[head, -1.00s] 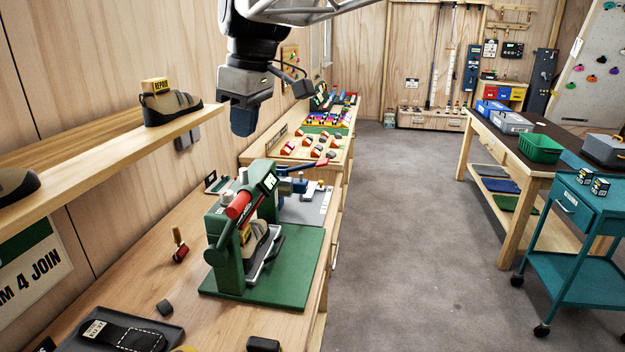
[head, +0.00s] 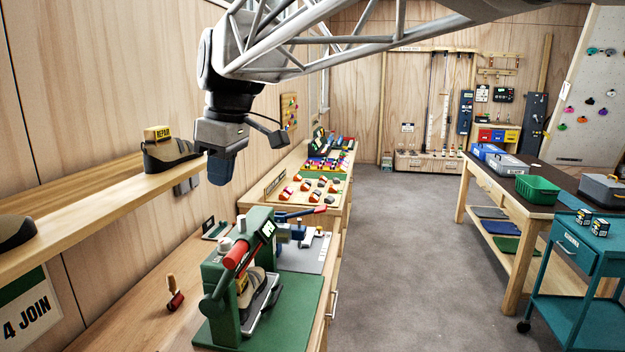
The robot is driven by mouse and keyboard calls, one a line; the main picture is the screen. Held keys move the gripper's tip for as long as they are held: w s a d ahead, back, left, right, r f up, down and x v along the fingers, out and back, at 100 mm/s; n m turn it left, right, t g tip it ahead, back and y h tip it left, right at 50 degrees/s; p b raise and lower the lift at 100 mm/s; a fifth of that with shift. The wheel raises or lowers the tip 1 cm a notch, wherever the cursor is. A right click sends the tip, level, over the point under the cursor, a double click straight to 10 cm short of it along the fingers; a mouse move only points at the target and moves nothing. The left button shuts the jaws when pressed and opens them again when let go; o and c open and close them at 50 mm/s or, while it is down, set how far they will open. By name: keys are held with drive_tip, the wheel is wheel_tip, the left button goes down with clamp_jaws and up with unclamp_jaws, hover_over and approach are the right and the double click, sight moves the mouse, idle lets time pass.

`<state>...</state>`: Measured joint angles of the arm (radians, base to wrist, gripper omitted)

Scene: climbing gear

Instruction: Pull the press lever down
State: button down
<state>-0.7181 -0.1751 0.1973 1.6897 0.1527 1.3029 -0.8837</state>
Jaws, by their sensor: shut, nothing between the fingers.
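The green press (head: 223,297) stands on the wooden workbench at the lower left in the head view. Its lever, with a red grip (head: 241,252), slants across the top of the press. A climbing shoe (head: 256,283) sits inside the press on its green base. My gripper (head: 221,172) hangs above and behind the press, pointing down, with its blue fingers shut and empty. It is clear of the lever.
A shelf (head: 110,205) with shoes runs along the left wall, close to my gripper. A blue vise-like tool (head: 297,229) stands behind the press. A small roller (head: 175,297) lies left of it. The floor (head: 400,250) to the right is clear.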

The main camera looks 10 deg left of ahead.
drive_tip(key=shift+d+f, duration=0.15)
drive_tip(key=shift+f, duration=2.9)
drive_tip(key=shift+d+f, duration=0.1)
drive_tip(key=shift+f, duration=2.9)
drive_tip(key=shift+d, duration=0.1)
